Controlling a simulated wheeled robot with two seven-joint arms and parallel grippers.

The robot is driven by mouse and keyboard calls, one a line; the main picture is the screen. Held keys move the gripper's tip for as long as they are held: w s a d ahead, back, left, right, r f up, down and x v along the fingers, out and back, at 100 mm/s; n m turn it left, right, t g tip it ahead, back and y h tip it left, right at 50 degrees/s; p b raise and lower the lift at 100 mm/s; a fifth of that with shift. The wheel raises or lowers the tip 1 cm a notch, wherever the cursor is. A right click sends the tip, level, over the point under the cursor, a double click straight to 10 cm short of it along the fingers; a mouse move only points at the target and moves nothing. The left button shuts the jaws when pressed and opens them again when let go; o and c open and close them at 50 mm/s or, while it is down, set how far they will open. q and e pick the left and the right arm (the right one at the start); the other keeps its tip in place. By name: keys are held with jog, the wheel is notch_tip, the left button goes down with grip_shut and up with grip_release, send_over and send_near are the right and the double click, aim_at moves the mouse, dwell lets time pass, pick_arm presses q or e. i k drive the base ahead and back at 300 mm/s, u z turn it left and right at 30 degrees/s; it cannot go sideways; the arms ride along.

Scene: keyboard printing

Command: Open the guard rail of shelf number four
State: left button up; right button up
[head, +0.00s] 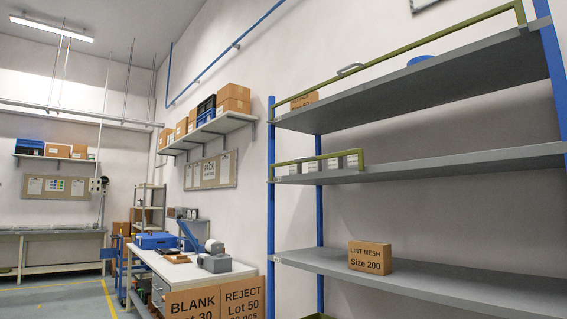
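A blue-post shelf rack with grey boards fills the right side of the head view. Its highest visible board (430,84) has a long olive-green guard rail (440,37) along it, raised above the board edge, with a grey handle (350,69) near its left part. A shorter green rail (318,157) stands at the left end of the board below (450,164). The lower board (440,277) shows no rail. I cannot read shelf numbers, so I cannot tell which is number four. Neither gripper is in view.
A carton (370,257) marked "LINT MESH Size 200" sits on the lower board. A blue item (419,60) and a carton (304,100) are on the top board. Large cartons (192,304) stand before a white workbench (165,265). Floor shows at far left.

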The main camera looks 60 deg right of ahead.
aim_at(359, 151)
jog(key=z, duration=0.15)
jog(key=i, duration=2)
jog(key=z, duration=1.1)
jog(key=i, duration=1.3)
jog(key=z, duration=1.2)
